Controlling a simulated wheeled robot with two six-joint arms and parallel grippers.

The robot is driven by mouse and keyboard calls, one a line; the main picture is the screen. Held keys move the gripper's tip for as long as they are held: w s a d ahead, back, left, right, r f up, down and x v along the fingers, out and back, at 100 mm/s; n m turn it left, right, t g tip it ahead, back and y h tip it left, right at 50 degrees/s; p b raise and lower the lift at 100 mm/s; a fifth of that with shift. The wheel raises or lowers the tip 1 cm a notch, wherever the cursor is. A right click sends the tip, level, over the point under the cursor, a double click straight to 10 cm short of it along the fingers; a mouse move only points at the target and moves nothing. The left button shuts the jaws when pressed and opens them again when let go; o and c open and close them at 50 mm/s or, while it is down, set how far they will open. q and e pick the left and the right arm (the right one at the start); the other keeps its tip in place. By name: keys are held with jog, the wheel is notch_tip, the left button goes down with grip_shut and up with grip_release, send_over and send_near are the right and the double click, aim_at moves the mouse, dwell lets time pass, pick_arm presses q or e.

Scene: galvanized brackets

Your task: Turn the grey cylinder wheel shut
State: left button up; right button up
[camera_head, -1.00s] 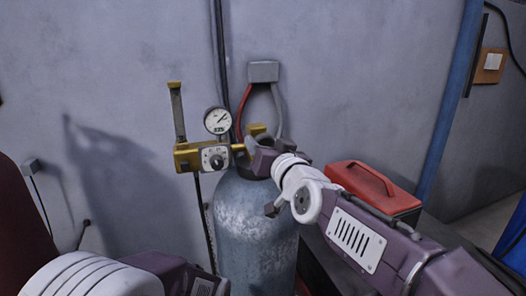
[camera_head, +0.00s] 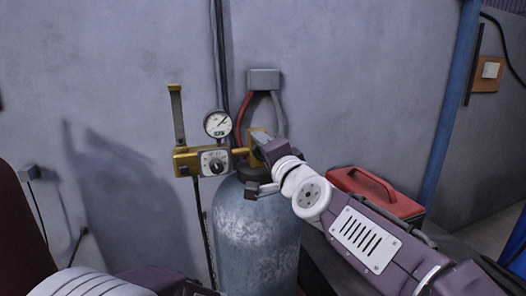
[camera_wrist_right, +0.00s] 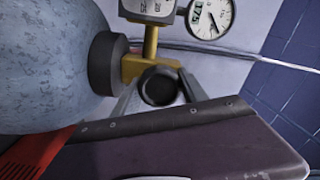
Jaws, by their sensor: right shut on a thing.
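The grey gas cylinder (camera_head: 257,235) stands upright against the wall, with a brass valve at its top. Its small dark round wheel (camera_wrist_right: 160,87) shows in the right wrist view, end-on beside the brass valve body (camera_wrist_right: 136,66). My right gripper (camera_wrist_right: 160,92) is shut on the wheel, one grey finger on each side. In the head view my right gripper (camera_head: 262,146) reaches the valve from the right, and its body hides the wheel. My left arm enters at the bottom left; its fingertips are out of view.
A brass regulator (camera_head: 187,163) with a round gauge (camera_head: 217,124) sits left of the valve. A grey wall box (camera_head: 263,79) with red and grey hoses hangs behind.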

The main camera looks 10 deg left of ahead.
jog(key=shift+m, duration=1.2)
jog(key=shift+f, duration=0.1)
jog(key=o, duration=1.2)
jog(key=shift+o, duration=0.8)
jog(key=shift+d, duration=0.1)
jog(key=shift+s+d, duration=0.1)
jog(key=shift+d, duration=0.05)
jog(key=shift+s, duration=0.2)
jog(key=b+v, duration=0.1)
jog(key=v, duration=0.7)
jog(key=shift+s+d, duration=0.2)
jog(key=shift+d, duration=0.1)
